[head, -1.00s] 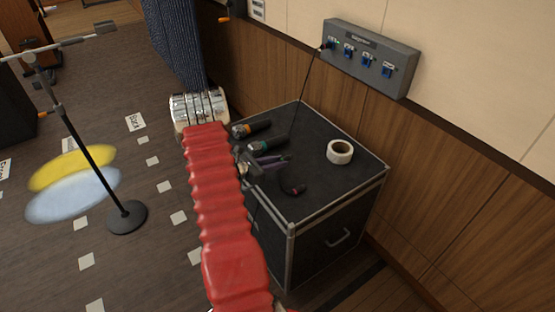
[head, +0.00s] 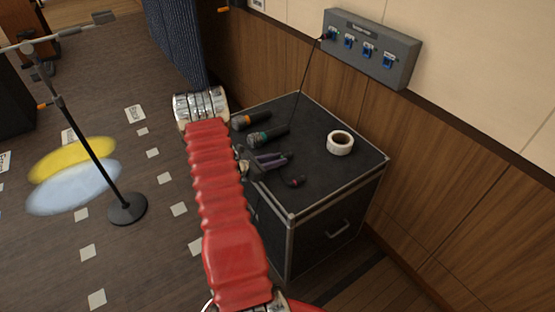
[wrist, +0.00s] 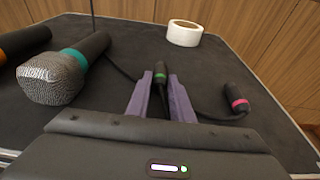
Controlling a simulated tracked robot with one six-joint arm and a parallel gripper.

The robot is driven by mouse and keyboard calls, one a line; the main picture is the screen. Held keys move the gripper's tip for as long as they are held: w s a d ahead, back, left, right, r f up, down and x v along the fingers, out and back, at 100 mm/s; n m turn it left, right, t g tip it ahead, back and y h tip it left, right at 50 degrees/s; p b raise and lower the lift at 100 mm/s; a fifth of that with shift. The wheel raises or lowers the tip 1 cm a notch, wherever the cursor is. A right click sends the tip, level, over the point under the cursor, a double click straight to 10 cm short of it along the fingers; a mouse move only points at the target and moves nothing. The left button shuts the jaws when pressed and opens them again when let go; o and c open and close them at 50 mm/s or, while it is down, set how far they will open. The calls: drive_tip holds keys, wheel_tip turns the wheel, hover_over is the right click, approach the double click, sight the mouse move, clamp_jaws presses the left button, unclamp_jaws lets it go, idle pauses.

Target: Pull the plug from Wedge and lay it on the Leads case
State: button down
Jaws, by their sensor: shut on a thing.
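My gripper (head: 282,158), with purple fingers, is low over the black case (head: 350,180), beside a microphone. In the wrist view my gripper (wrist: 160,88) is shut on a black plug with a green band (wrist: 160,70). The plug is at or just above the case top; I cannot tell if it touches. A second plug, with a pink band (wrist: 236,101), lies on the case to the right, and also shows in the head view (head: 298,182). A grey wall box (head: 370,50) has several blue switches or sockets; its labels are too small to read.
A teal-banded microphone (wrist: 68,68) and an orange-banded one (head: 250,121) lie on the case. A white tape roll (head: 340,142) lies at its right. A thin cable (head: 300,95) runs from the wall box's left end to the case. A microphone stand (head: 127,208) stands left.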

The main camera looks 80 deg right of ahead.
drive_tip(key=c, duration=1.5)
unclamp_jaws()
drive_tip(key=shift+w+a, duration=0.1)
drive_tip(key=v, duration=1.3)
drive_tip(key=shift+w+a, duration=0.2)
drive_tip(key=shift+w, duration=0.05)
